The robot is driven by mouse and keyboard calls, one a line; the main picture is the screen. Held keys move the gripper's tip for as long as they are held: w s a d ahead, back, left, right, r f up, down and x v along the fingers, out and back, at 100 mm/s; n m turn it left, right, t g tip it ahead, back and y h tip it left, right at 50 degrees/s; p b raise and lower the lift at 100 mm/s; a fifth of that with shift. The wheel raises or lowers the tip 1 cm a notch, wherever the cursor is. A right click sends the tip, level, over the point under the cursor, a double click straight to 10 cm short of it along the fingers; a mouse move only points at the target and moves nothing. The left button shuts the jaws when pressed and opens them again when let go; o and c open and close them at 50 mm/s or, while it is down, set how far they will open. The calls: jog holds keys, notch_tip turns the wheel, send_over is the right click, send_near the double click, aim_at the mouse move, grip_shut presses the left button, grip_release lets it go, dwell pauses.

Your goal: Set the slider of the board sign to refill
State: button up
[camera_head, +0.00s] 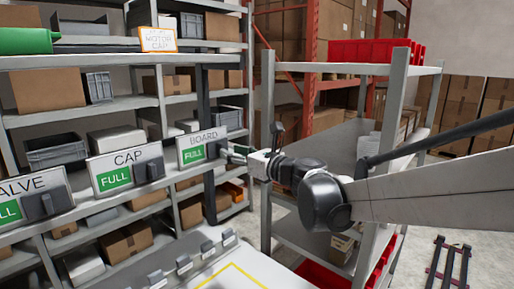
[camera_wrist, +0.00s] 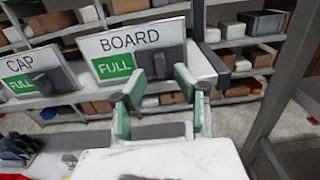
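The board sign (camera_head: 204,138) is a white panel with the word BOARD, a green FULL field and a dark grey slider. It also shows in the wrist view (camera_wrist: 118,46). The slider (camera_wrist: 148,58) covers the right part of the sign, and FULL is readable to its left. My gripper (camera_wrist: 160,82) has two green fingers spread apart, pointing at the slider. In the head view my gripper (camera_head: 238,152) is just right of the sign. The fingers overlap the slider's lower part in the wrist view; I cannot tell whether they touch it.
The cap sign (camera_head: 126,165) and valve sign (camera_head: 32,197) stand to the left, both showing FULL. Shelves with boxes and grey bins (camera_head: 56,150) are behind the signs. A grey rack (camera_head: 268,120) with red bins (camera_head: 375,51) stands right of the sign row, close behind my arm.

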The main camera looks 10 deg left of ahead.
jog(key=shift+x, duration=1.9)
grip_shut()
